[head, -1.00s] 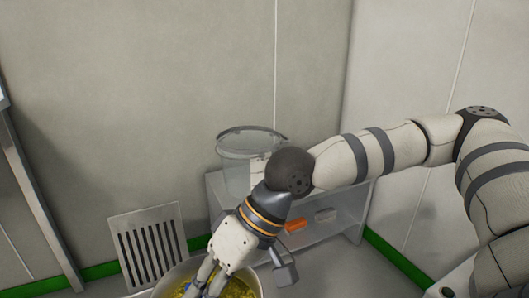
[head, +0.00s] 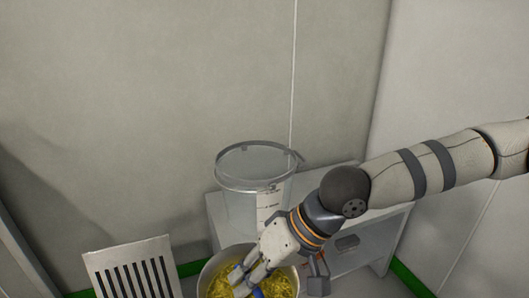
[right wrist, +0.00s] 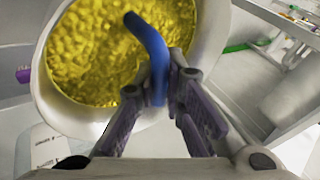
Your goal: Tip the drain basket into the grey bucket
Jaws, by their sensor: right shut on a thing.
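A round pale vessel (head: 204,272) full of yellow pieces, apparently the drain basket, shows at the bottom of the head view. It also fills the upper left of the right wrist view (right wrist: 215,30). A bent blue handle (right wrist: 158,62) reaches over the yellow contents. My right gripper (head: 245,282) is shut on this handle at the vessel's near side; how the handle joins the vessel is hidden. A clear bucket with a grey rim (head: 226,185) stands upright just behind, on a grey bench. My left gripper is not in view.
The grey bench (head: 345,262) is partly hidden by my right arm. A slatted grey panel (head: 108,262), perhaps a chair back, stands at the lower left. Walls close off the back and right, with a green strip (head: 190,268) along their foot.

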